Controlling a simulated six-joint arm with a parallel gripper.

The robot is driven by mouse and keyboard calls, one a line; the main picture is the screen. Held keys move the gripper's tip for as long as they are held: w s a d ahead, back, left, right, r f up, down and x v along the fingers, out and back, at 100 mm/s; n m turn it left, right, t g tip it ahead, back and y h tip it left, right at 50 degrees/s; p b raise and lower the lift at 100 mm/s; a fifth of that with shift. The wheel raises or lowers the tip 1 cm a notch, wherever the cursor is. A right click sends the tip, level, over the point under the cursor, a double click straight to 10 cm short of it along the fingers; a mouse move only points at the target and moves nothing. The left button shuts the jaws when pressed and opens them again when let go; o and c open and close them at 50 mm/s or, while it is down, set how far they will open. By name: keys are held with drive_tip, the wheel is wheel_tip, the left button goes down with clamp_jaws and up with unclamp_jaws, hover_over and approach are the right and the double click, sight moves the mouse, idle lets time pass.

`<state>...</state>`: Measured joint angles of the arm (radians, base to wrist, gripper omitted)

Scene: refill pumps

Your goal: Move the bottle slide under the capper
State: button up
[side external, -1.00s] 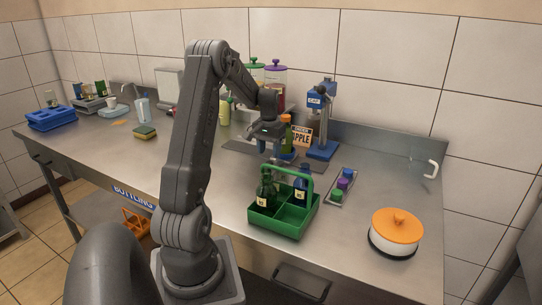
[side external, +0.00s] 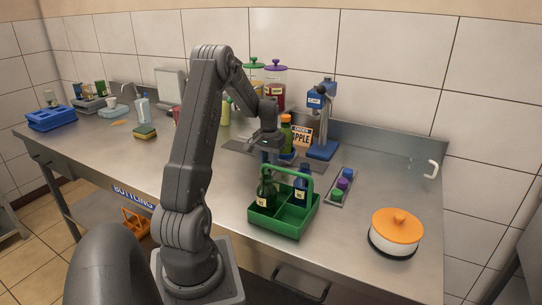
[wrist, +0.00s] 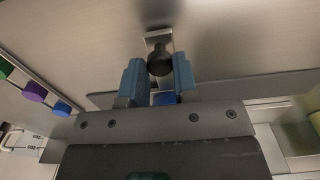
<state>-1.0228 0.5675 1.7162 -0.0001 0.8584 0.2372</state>
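The bottle slide is mostly hidden behind my gripper; its blue part (side external: 287,156) shows under a green bottle with an orange cap (side external: 286,135). In the wrist view, a dark round knob (wrist: 160,61) on a metal strip lies between or just beyond my fingertips, and a blue part (wrist: 163,99) shows between the fingers. My gripper (side external: 266,156) points down in front of the bottle. In the wrist view, its two blue fingers (wrist: 159,68) are apart, with no clear grip on the knob. The blue capper (side external: 322,120) stands right of the bottle, close to it.
A green carrier (side external: 281,222) with bottles stands in front of my gripper. A tray with green, purple and blue caps (side external: 342,187) lies to the right. An orange-lidded pot (side external: 397,232) stands at the front right.

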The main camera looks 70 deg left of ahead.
drive_tip(key=shift+c, duration=0.9)
drive_tip(key=shift+w+d, duration=3.7)
drive_tip(key=shift+w, duration=0.1)
drive_tip(key=o, duration=0.9)
drive_tip(key=shift+c, duration=0.2)
wheel_tip(320, 180, up, 14)
drive_tip(key=shift+d, duration=0.1)
